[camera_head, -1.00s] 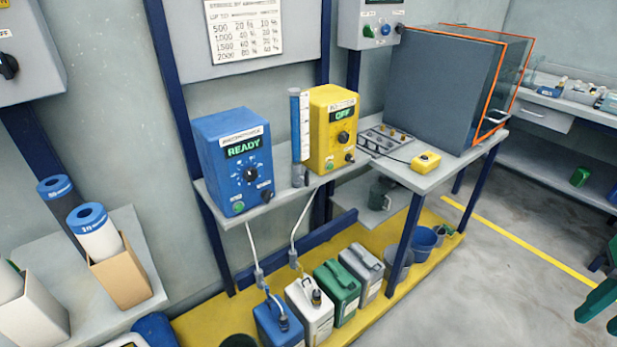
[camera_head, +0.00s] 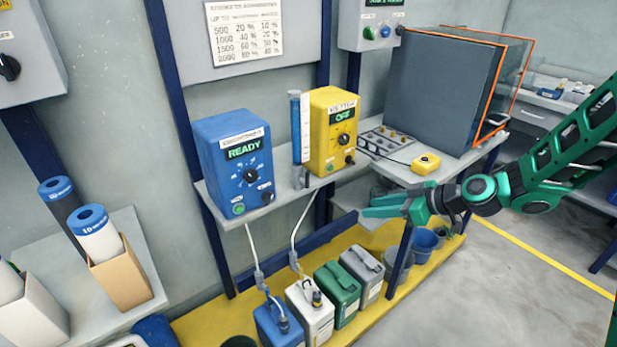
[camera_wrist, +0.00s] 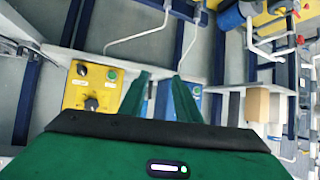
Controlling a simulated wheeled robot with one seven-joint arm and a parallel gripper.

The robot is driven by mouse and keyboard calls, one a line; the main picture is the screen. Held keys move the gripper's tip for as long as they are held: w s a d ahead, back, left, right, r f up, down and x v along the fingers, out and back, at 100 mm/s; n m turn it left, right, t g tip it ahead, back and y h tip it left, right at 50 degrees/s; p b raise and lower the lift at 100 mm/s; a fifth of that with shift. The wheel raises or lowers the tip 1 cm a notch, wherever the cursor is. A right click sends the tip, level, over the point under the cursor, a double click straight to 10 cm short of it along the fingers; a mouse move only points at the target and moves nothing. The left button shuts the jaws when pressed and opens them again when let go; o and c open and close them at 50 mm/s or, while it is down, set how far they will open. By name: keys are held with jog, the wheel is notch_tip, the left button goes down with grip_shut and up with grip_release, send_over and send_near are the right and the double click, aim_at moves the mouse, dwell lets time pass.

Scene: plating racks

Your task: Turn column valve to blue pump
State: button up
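The blue pump (camera_head: 234,160) stands on the wall shelf with a READY display and a black dial. The column (camera_head: 295,125), a slim upright tube with a pale scale, stands between it and the yellow box (camera_head: 331,130), whose display reads OFF. A small dark fitting (camera_head: 298,176) sits at the column's base; I cannot tell how its valve is turned. My gripper (camera_head: 364,207) is open and empty, below and right of the yellow box, clear of the column. In the wrist view its fingers (camera_wrist: 161,76) stand apart, with the yellow box (camera_wrist: 88,88) to their left.
White tubes run down from the shelf toward a blue jug (camera_head: 272,325) and a white jug (camera_head: 310,318) on the yellow platform (camera_head: 215,315). A side table (camera_head: 435,175) carries a grey cabinet (camera_head: 440,90) and a yellow button box (camera_head: 426,163). Its leg stands near my gripper.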

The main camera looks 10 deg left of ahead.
aim_at(307, 174)
jog(key=w+a+t+y, duration=0.1)
jog(key=w+a, duration=0.2)
jog(key=a, duration=0.4)
jog(key=w+a+t+y, duration=0.2)
jog(key=w+a, duration=0.2)
jog(key=a, duration=0.3)
jog(key=w+a+t+y, duration=0.1)
jog(key=w+a+y, duration=0.1)
jog(key=w+a, duration=0.2)
jog(key=shift+a+f+m+t, duration=0.2)
jog(key=shift+a+m+t, duration=0.1)
jog(key=shift+a, duration=1.2)
grip_shut()
